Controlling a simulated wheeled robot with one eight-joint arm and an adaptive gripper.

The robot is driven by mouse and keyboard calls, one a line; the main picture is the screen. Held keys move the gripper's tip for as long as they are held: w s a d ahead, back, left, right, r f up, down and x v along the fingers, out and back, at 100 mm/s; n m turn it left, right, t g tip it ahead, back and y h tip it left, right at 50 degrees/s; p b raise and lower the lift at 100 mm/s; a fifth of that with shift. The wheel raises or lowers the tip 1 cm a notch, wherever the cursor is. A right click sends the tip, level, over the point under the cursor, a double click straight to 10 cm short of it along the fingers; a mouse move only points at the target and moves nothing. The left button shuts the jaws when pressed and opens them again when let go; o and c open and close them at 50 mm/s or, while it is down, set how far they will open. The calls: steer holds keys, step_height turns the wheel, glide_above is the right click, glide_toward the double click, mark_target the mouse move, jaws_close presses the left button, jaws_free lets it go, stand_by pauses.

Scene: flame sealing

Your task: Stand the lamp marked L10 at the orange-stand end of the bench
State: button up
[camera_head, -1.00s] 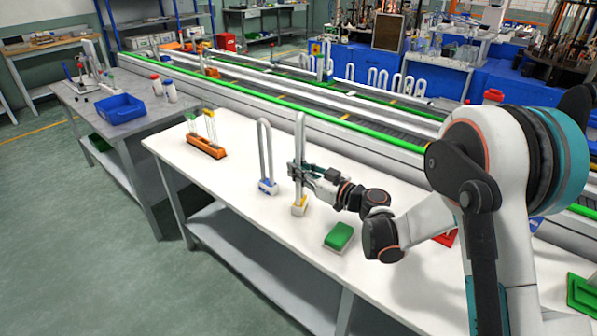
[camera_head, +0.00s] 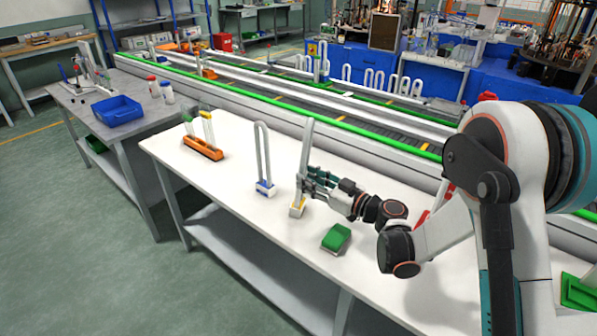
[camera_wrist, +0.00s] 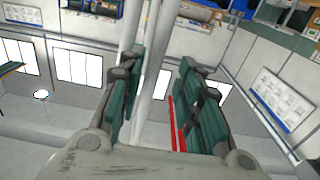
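A U-shaped white lamp with a yellow-marked base (camera_head: 298,207) stands on the white bench (camera_head: 230,205), leaning slightly in the head view; its label is too small to read. My gripper (camera_head: 305,184) is at its lower tube. In the wrist view my gripper's fingers (camera_wrist: 163,105) are apart, with white tubing (camera_wrist: 155,60) passing between them nearer the left finger and a gap on the right. A second U-shaped lamp with a blue-marked base (camera_head: 265,188) stands to the left. The orange stand (camera_head: 203,149), holding upright tubes, is at the bench's far left end.
A green-topped block (camera_head: 336,237) sits on the bench below my gripper. Clear bench surface lies between the blue-marked lamp and the orange stand. A conveyor with a green rail (camera_head: 300,118) runs behind the bench. A blue bin (camera_head: 117,109) is on the side table.

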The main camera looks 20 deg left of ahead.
steer(key=p+v, duration=0.1)
steer(key=v, duration=0.5)
steer(key=shift+d, duration=0.35)
steer(key=s+d+r+m+h, duration=0.65)
steer(key=s+d+r, duration=0.25)
steer(key=d, duration=0.2)
steer(key=s+d+m+h, duration=0.7)
steer(key=s+d+h, duration=0.3)
steer(key=s+d, duration=0.9)
steer(key=shift+s+d+r, duration=0.25)
steer(key=shift+s+d, duration=0.15)
steer(key=shift+d, duration=0.2)
